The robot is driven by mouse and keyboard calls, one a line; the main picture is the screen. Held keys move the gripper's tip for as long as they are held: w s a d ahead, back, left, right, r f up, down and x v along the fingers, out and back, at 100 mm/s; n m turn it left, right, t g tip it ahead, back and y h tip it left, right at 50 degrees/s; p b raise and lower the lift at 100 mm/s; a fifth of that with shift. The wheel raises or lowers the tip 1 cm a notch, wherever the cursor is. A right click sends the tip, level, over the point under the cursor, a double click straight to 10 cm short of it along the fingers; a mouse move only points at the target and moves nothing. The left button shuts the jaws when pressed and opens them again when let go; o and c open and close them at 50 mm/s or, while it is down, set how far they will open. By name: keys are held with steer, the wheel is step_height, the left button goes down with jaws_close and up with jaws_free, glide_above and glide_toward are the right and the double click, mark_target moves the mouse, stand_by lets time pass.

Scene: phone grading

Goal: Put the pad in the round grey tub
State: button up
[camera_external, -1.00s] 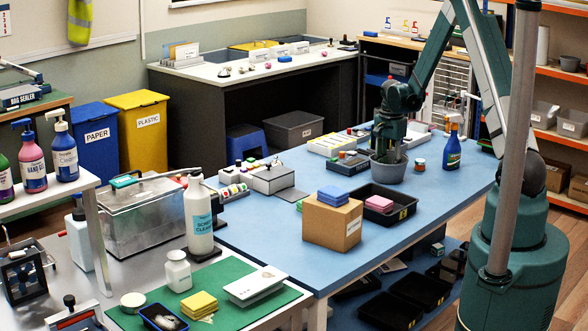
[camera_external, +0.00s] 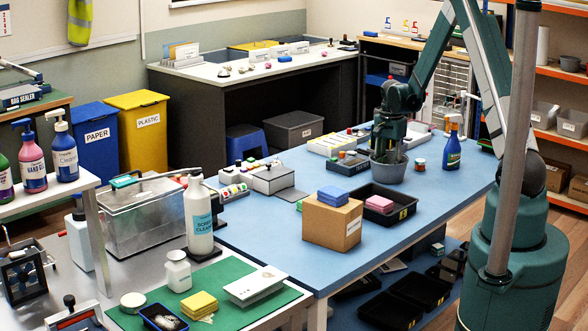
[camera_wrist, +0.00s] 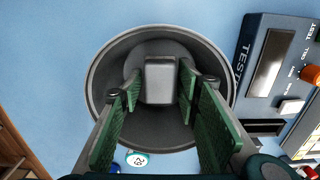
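The round grey tub (camera_external: 388,168) stands on the blue table, below my gripper. In the wrist view its rim (camera_wrist: 92,82) surrounds the fingertips. My gripper (camera_wrist: 160,88) points down into the tub, with its green-faced fingers apart. A small light-grey block (camera_wrist: 160,78) shows between the fingertips, with narrow gaps at its sides; it appears to be at or near the tub's floor. I cannot tell whether it is the pad. In the external view the tub wall and gripper hide it. A pink pad (camera_external: 379,203) lies in a black tray (camera_external: 403,213) nearer the camera.
A dark tester (camera_wrist: 265,65) stands right of the tub in the wrist view. A blue spray bottle (camera_external: 453,150) and small jar (camera_external: 420,164) stand right of the tub in the external view.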

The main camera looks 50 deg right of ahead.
step_height(320, 180, up, 12)
steer(key=shift+p, duration=0.45)
stand_by(0.4)
steer(key=shift+r, duration=0.1)
stand_by(0.4)
steer(key=s+a+r+n+t, duration=0.2)
steer(key=s+a+r+n, duration=0.2)
steer(key=a+r, duration=0.5)
steer(key=s+a+r+n+t, duration=0.1)
steer(key=s+a+r+n, duration=0.35)
steer(key=a+r, duration=0.4)
steer(key=s+a+r+n+t, duration=0.2)
steer(key=s+a+n, duration=0.2)
steer(key=s+a, duration=0.3)
steer(key=s+a+r+n+t, duration=0.2)
steer(key=s+a+n, duration=0.3)
steer(key=s+a, duration=0.3)
steer(key=shift+s+a, duration=0.25)
steer(key=shift+s, duration=1.1)
